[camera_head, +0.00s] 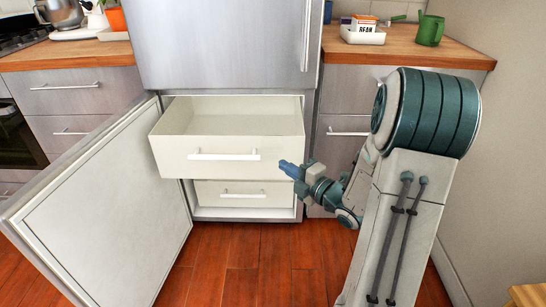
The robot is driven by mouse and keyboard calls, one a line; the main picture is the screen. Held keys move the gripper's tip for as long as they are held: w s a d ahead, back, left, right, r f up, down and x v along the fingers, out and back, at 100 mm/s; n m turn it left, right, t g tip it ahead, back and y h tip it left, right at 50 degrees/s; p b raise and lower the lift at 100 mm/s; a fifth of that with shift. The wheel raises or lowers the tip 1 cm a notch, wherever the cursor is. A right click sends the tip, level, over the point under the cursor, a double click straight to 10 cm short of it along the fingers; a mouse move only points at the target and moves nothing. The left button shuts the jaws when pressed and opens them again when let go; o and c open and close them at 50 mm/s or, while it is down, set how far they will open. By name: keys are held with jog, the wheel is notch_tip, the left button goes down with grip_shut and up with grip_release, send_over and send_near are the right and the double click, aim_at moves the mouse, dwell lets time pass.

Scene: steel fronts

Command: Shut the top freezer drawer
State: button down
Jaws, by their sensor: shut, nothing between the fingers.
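The top freezer drawer (230,168) is pulled well out of the freezer, with a white bar handle (224,155) on its cream front. The inside that shows looks empty. The lower freezer drawer (243,188) sits pushed in beneath it. The freezer door (112,215) stands swung open to the left. My gripper (283,164) is shut and empty, its blue tip pointing left by the right edge of the top drawer's front. I cannot tell whether it touches the drawer.
The steel upper fridge door (225,45) is closed above. Wooden counters hold a green watering can (429,30) on the right and a mixer (62,12) on the left. The red wood floor (255,270) before the drawers is clear. A wall bounds the right.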

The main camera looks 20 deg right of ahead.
jog(key=b, duration=0.2)
send_near(255, 139)
jog(key=w+a, duration=0.3)
jog(key=shift+w+d, duration=0.15)
jog(key=shift+w, duration=0.9)
jog(key=shift+w, duration=0.1)
